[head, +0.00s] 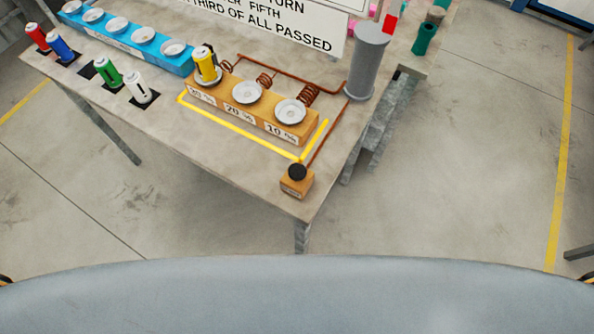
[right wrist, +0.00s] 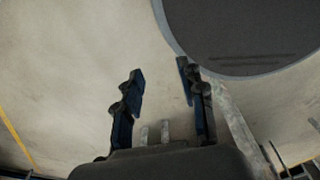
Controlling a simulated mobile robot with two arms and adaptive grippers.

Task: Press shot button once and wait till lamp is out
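A small orange-brown box with a round black button (head: 297,172) on top stands at the near corner of the table. Its front label is too small to read. I cannot make out a lamp for certain; a red piece (head: 390,24) shows beside the top of a grey cylinder (head: 367,62). No gripper is near the button in the head view. My right gripper (right wrist: 160,72) shows in the right wrist view with its two fingers apart, empty, over bare floor. My left gripper is not in view.
An orange block (head: 255,120) has dishes marked 30%, 20% and 10%; a yellow can (head: 206,65) stands on the 30% dish. Coiled copper pipes (head: 300,80) run behind. A blue block (head: 125,37) and red, blue, green and white cans stand left. Floor before the table is clear.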

